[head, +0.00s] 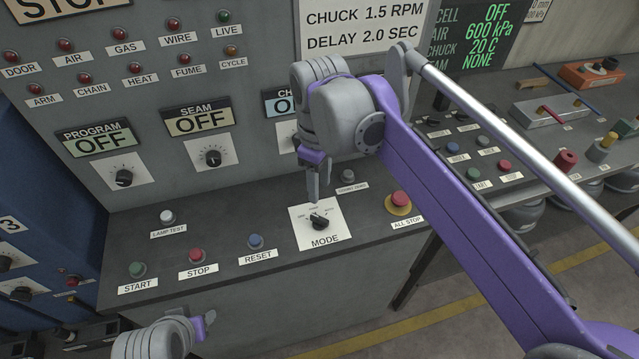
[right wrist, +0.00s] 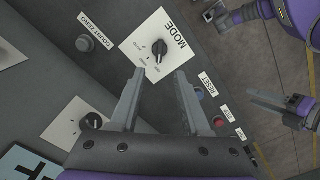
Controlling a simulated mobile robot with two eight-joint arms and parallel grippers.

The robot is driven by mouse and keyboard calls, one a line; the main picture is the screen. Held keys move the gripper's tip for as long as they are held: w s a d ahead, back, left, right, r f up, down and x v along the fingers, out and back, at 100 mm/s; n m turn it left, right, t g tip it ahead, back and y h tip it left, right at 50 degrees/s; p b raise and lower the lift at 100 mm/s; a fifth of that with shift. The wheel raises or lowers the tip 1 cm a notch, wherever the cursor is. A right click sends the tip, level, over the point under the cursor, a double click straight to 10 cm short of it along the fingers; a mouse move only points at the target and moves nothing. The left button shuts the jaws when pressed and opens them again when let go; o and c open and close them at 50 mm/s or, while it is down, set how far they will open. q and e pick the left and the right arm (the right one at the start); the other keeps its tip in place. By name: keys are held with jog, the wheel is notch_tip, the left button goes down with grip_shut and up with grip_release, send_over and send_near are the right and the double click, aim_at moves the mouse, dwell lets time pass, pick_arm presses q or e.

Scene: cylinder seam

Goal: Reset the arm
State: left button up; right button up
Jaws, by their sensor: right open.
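My right gripper (head: 317,185) hangs over the console just behind the black MODE knob (head: 319,223). In the right wrist view my right gripper (right wrist: 160,82) is open, with nothing between its fingers, and the MODE knob (right wrist: 159,50) shows beyond the tips. The blue RESET button (head: 255,241) is left of the knob, clear of both grippers. The ARM lamp (head: 35,88) on the upright panel is red. My left gripper (head: 205,325) is low in front of the console; its opening is unclear.
Along the console are the green START (head: 137,269), red STOP (head: 196,255), white LAMP TEST (head: 167,216) and red ALL STOP (head: 399,201) buttons. A grey COUNT ZERO button (right wrist: 85,43) is near the knob. The PROGRAM (head: 123,178) and SEAM (head: 212,157) knobs are on the panel.

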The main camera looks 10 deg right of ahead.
jog(key=s+d+f+m+t, duration=0.2)
jog(key=s+d+f+m, duration=0.1)
jog(key=s+f, duration=0.4)
jog(key=s+d+f+m+t+p, duration=0.1)
jog(key=s+d+f+m+t, duration=0.2)
jog(key=s+f+m, duration=0.3)
jog(key=shift+s+d+f+m, duration=0.35)
jog(key=shift+s+f, duration=0.35)
jog(key=shift+f, duration=0.2)
